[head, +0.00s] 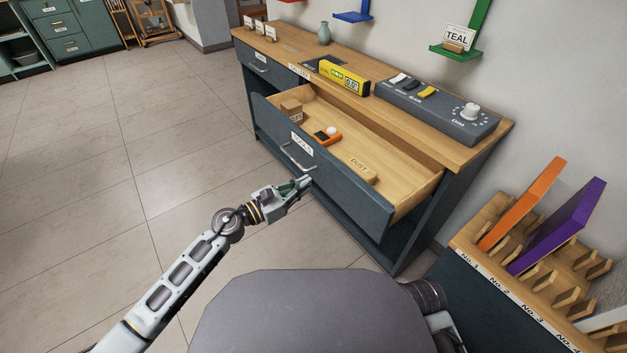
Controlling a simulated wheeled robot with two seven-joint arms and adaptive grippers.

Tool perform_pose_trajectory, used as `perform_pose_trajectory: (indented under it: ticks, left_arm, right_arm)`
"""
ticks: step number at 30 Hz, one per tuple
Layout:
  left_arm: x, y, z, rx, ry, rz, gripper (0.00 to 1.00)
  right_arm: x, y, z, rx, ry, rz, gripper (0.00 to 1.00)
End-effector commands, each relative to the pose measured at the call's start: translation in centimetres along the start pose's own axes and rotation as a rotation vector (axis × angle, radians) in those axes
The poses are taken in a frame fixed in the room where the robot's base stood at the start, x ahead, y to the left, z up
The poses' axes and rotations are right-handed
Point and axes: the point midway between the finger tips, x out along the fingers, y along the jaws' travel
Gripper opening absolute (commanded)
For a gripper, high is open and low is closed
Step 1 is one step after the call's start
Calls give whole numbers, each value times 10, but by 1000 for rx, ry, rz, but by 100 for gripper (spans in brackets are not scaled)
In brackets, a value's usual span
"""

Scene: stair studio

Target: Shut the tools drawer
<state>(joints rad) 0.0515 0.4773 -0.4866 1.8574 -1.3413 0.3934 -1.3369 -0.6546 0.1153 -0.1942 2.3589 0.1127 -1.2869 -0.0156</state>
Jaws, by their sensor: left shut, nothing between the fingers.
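The tools drawer (345,180) is pulled well out of the dark grey cabinet with the wooden top. Its front carries a "TOOLS" label (302,143) and a metal bar handle (297,160). My left gripper (308,181) is shut and empty, its tips close to the drawer front just below the handle. I cannot tell whether they touch it. Inside the drawer lie a small cardboard box (291,110), an orange device (327,136) and a wooden block marked "DUST" (363,169). My right gripper is not in view.
The cabinet top (400,108) holds a yellow level-like device (344,76) and a grey control box (436,109). A slotted rack (490,232) with orange and purple panels stands at right, near the drawer's right end. Tiled floor (130,150) at left is clear.

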Motion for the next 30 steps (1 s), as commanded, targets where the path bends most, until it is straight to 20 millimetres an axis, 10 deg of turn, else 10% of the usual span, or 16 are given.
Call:
perform_pose_trajectory:
  ticks: [30]
  left_arm:
    - [39,0,0,0,0,0,0]
  right_arm:
    - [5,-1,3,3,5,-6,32]
